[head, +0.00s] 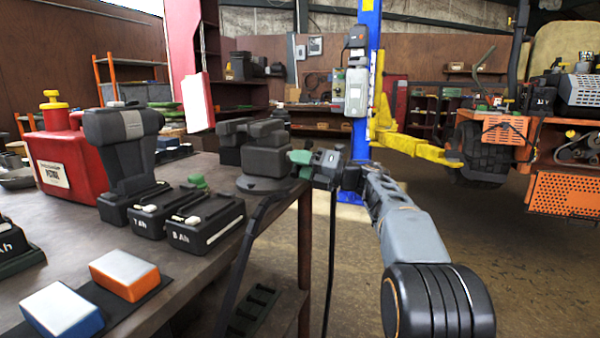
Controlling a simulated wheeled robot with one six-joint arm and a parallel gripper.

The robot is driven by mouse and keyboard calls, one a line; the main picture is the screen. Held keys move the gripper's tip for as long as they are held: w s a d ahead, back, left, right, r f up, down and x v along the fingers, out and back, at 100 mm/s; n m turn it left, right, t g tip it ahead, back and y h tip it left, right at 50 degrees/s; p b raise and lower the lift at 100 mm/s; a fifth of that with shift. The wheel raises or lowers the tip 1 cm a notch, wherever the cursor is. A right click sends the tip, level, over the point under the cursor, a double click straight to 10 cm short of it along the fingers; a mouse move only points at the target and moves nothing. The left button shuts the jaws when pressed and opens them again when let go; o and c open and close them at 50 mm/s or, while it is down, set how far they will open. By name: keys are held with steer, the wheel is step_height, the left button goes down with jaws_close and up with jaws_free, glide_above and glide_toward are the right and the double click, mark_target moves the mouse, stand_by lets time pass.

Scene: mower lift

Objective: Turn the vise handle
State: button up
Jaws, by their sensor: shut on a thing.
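The dark grey vise (266,158) stands on its round base at the right edge of the workbench. My gripper (309,164) reaches in from the right at the vise's right side, at about the height of its jaws. It is shut on the vise handle, with a green piece (299,157) showing at the fingertips. Most of the handle is hidden by the gripper and is too small to make out. The handle's exact angle cannot be told.
The workbench (185,275) carries batteries (205,222), a black charger or tool (122,140), a red fuel can (68,165) and orange and blue blocks. A blue lift post (366,110) with yellow arms and an orange mower (565,140) stand behind. The floor at right is clear.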

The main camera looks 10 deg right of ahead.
steer(key=n, duration=0.2)
steer(key=n+b, duration=0.1)
steer(key=n, duration=0.1)
steer(key=f+n+g+b, duration=0.1)
steer(key=n, duration=0.1)
steer(key=shift+w+d, duration=0.2)
steer(key=shift+w, duration=0.1)
steer(key=shift+w+d+n+g+h, duration=0.2)
steer(key=shift+n+g+h, duration=0.1)
steer(key=shift+n, duration=1.05)
steer(key=shift+w+d+n+g+h, duration=0.1)
steer(key=shift+w+n+g+h, duration=0.15)
steer(key=shift+n, duration=1.1)
steer(key=shift+t, duration=0.25)
steer(key=shift+s, duration=0.1)
steer(key=o, duration=0.9)
steer(key=shift+b, duration=0.3)
steer(key=p+v, duration=0.2)
steer(key=v, duration=1.1)
steer(key=shift+s+d+r+p, duration=0.15)
steer(key=shift+d+p, duration=0.2)
